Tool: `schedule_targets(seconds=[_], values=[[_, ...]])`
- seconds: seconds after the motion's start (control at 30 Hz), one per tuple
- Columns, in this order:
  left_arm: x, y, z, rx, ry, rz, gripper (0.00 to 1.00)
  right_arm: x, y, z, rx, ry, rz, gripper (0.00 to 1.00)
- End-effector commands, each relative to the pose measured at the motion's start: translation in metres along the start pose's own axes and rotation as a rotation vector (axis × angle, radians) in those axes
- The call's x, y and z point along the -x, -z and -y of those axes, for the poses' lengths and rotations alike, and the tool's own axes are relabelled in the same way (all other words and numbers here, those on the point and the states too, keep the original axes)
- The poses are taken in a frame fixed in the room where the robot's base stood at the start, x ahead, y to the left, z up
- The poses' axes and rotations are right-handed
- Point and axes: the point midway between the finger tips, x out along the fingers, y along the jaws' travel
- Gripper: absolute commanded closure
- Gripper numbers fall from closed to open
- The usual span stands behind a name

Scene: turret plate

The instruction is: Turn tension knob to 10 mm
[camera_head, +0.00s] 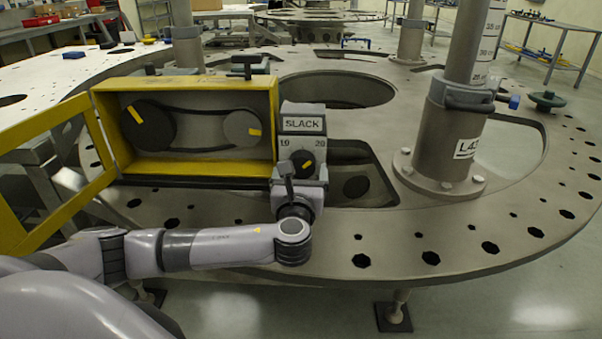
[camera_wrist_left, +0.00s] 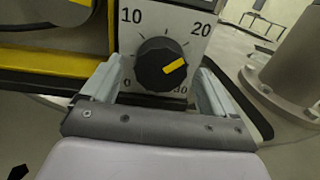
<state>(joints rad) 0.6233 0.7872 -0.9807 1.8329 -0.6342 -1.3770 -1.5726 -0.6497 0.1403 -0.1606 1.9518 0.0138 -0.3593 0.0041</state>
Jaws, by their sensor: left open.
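The tension knob (camera_wrist_left: 162,64) is round and black with a yellow pointer mark. In the left wrist view its mark points right and slightly up, between 20 and 30, nearer 20. The dial plate (camera_wrist_left: 134,38) is pale and marked 0, 10, 20 and 30. In the head view the knob (camera_head: 307,160) sits under a SLACK sign (camera_head: 303,124). My left gripper (camera_wrist_left: 155,84) is open, its two fingers low on either side of the knob with gaps visible. In the head view my left gripper (camera_head: 290,184) is in front of the dial's lower part. My right gripper is not in view.
A yellow-framed box (camera_head: 200,168) with a belt and two pulleys is left of the dial, its yellow door (camera_head: 50,120) swung open. A grey post (camera_head: 455,135) stands to the right on the large plate (camera_head: 400,240). The plate has several holes.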

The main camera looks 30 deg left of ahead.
Motion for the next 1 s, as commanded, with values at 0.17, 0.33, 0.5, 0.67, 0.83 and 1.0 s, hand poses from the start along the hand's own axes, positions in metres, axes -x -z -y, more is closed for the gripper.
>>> schedule_targets(seconds=[0.17,0.33,0.5,0.67,0.83,1.0], values=[[0.0003,-0.0001,0.0003,0.001,0.0,0.0,0.35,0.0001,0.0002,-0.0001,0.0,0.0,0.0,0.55],[0.0005,-0.0001,0.0003,0.001,0.0,0.0,0.68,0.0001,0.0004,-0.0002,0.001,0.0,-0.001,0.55],[0.0006,0.0001,0.0003,0.011,0.0,0.0,0.68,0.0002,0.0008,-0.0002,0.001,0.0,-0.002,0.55],[0.0007,0.0003,0.0008,0.056,0.001,0.0,0.68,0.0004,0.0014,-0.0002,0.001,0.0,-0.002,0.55],[0.0006,0.0005,0.0006,0.157,-0.001,0.002,0.68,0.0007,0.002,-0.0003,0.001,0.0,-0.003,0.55],[0.0007,0.0013,0.0008,0.301,-0.002,0.004,0.68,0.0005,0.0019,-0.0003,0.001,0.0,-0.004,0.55]])
